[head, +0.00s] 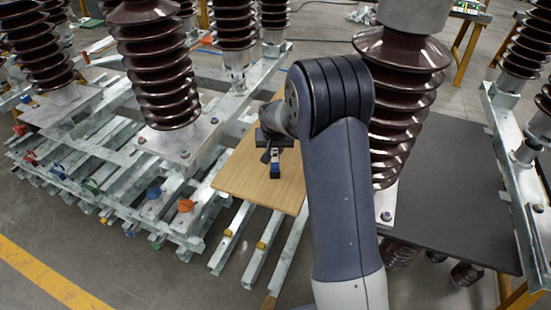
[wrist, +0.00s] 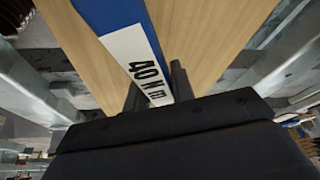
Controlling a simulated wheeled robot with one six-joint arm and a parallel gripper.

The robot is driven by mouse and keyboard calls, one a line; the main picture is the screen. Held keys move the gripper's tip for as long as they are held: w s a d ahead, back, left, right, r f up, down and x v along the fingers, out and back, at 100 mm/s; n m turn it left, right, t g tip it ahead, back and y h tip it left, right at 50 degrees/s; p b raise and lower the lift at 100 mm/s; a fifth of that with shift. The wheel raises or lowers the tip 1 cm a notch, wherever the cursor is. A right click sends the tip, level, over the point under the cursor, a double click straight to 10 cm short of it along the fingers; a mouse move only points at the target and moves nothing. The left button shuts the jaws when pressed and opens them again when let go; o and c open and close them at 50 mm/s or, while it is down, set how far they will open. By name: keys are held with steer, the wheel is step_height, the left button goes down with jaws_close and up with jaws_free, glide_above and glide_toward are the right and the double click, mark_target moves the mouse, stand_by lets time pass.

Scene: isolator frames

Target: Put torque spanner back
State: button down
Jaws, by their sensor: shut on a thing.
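The torque spanner (wrist: 128,48) is a blue bar with a white "40 Nm" label in the wrist view. It runs from the top edge down between the two dark fingers of my gripper (wrist: 157,86), which is shut on it. In the head view my gripper (head: 271,148) is over a wooden board (head: 240,170). A small blue part of the spanner (head: 275,170) shows just below the gripper. The rest of the spanner is hidden or out of frame. I cannot tell whether it touches the board.
Tall brown ribbed insulators (head: 155,70) stand on galvanised steel frames to the left, and another (head: 400,100) stands close right of my arm. A dark grey tabletop (head: 455,190) lies at right. Steel rails (head: 262,245) run below the board. Open floor is at lower left.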

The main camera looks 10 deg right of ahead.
steer(key=shift+f, duration=2.45)
steer(key=shift+f, duration=0.2)
steer(key=c, duration=1.2)
jaws_free()
steer(key=shift+r, duration=0.2)
steer(key=shift+r, duration=0.25)
steer(key=v, duration=1.1)
steer(key=shift+s+a+r, duration=0.1)
steer(key=shift+s+r, duration=0.1)
